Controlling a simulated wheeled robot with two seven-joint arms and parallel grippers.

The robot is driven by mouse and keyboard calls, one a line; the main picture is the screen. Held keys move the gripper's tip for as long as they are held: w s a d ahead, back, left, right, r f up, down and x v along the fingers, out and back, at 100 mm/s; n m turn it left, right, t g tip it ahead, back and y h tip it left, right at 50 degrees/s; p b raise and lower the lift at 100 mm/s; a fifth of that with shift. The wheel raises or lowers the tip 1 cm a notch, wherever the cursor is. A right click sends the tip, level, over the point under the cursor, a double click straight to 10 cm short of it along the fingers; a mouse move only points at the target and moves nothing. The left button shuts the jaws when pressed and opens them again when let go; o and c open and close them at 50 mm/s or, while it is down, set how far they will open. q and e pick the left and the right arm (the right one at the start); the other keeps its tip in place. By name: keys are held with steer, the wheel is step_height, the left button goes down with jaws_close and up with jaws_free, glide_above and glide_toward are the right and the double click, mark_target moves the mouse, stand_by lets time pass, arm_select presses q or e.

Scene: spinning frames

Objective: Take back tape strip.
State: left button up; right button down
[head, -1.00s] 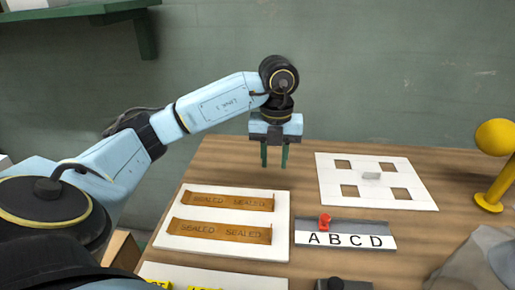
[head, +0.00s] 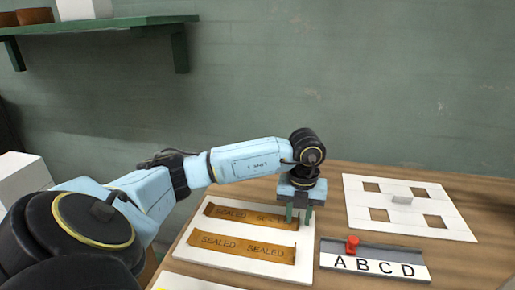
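Two brown tape strips marked "SEALED" lie on a white board: the far strip (head: 235,213) and the near strip (head: 243,247). The white board (head: 197,255) rests on the wooden table. My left gripper (head: 299,216) points down at the right end of the far strip, with its two green fingers apart. The fingers cover that end of the strip, and I cannot tell whether they touch it. My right gripper is not in view.
A lettered A B C D holder (head: 375,264) with a red slider (head: 352,246) lies right of the board. A green shelf (head: 120,27) is on the wall.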

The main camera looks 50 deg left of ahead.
arm_select(q)
steer(key=shift+f, duration=0.15)
jaws_close()
stand_by(0.4)
